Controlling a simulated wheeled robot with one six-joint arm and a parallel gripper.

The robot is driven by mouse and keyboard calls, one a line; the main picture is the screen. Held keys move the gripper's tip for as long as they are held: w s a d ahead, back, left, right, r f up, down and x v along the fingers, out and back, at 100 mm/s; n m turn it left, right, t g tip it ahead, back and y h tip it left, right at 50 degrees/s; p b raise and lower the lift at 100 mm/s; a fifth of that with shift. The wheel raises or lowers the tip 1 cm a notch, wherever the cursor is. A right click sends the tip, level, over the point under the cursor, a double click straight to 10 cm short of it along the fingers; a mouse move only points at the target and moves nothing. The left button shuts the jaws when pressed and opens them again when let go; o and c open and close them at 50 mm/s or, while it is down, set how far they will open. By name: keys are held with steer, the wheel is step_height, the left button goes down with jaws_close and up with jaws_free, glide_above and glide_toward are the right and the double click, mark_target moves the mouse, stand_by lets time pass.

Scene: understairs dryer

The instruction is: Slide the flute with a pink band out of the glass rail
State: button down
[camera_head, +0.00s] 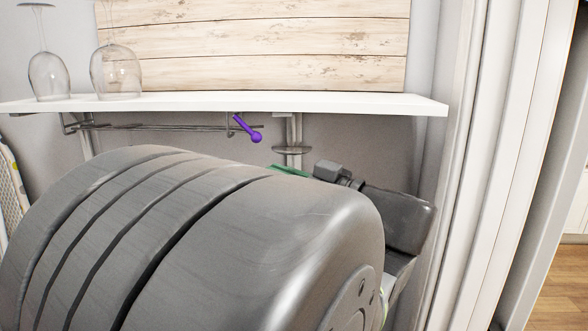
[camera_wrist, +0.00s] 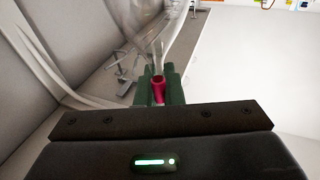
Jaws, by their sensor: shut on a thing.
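In the wrist view the flute's pink band (camera_wrist: 158,88) sits between the green fingers of my gripper (camera_wrist: 156,85), which is shut on it. Clear glass extends beyond the fingers, blurred and see-through. In the head view the glass rail (camera_head: 165,127) is a dark metal rack under the white shelf. A green part of my gripper (camera_head: 290,171) shows just past my arm, below and right of the rail. A clear disc (camera_head: 292,150) is above it; I cannot tell if it is the flute's foot. The pink band is hidden there by my arm.
A purple-marked piece (camera_head: 248,130) hangs at the rail's right end. Two clear upturned glasses (camera_head: 48,75) (camera_head: 116,70) stand on the shelf (camera_head: 350,104). A plank board (camera_head: 260,50) is behind them. White door trim (camera_head: 480,170) rises at the right.

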steer(key=shift+s+a+f, duration=0.1)
steer(key=shift+s+f, duration=0.05)
steer(key=shift+s, duration=1.05)
steer(key=shift+s+a+f, duration=0.1)
steer(key=shift+s+f, duration=0.05)
steer(key=shift+s, duration=1.05)
